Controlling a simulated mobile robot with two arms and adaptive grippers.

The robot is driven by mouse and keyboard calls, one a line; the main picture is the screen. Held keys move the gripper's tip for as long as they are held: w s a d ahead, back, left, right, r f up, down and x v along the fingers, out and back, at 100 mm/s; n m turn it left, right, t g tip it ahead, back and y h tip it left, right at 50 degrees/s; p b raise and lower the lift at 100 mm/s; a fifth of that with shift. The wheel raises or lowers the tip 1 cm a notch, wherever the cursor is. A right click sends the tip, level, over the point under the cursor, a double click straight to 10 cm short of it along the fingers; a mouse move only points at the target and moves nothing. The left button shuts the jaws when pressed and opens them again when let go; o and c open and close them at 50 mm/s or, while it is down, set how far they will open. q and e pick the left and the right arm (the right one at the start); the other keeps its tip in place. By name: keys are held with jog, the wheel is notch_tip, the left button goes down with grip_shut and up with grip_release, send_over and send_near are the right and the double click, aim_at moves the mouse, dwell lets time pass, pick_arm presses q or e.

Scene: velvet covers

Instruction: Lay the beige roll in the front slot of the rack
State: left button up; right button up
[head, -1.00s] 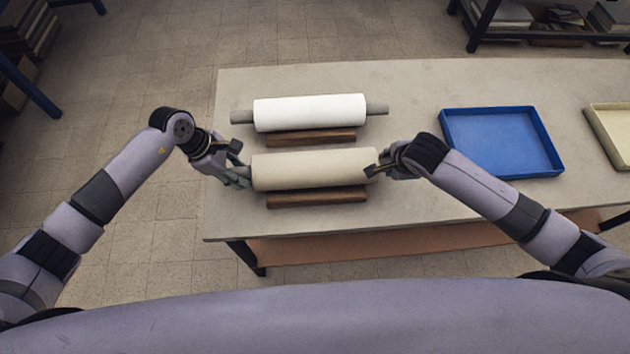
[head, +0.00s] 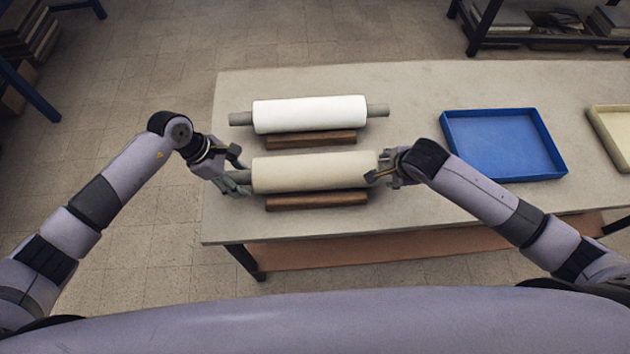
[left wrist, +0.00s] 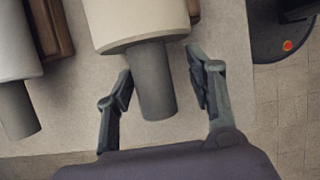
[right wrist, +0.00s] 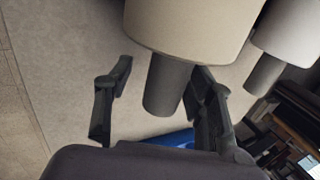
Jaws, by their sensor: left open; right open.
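The beige roll (head: 315,172) lies level across the near left part of the table, just behind a dark wooden bar (head: 317,200). My left gripper (head: 238,170) is open at the roll's left end. In the left wrist view, the grey core end (left wrist: 152,85) sits between its spread fingers, with gaps on both sides. My right gripper (head: 382,170) is open at the right end. In the right wrist view, the grey core end (right wrist: 166,88) is between its fingers, closer to the right one. I cannot tell which thing is the rack; no slots are clearly visible.
A white roll (head: 310,113) on a grey core lies behind the beige one, with another wooden bar (head: 310,139) between them. A blue tray (head: 552,177) and a cream tray (head: 597,125) are on the right. The table (head: 420,90) is bare between rolls and blue tray.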

jog(key=shift+s+r, duration=0.1)
jog(key=shift+r, duration=0.1)
pick_arm(q)
jog(key=v, duration=1.1)
jog(key=shift+r, duration=0.15)
pick_arm(e)
jog(key=v, duration=1.1)
jog(key=shift+r, duration=0.25)
pick_arm(q)
jog(key=shift+a, duration=0.1)
pick_arm(e)
jog(key=shift+s, duration=0.1)
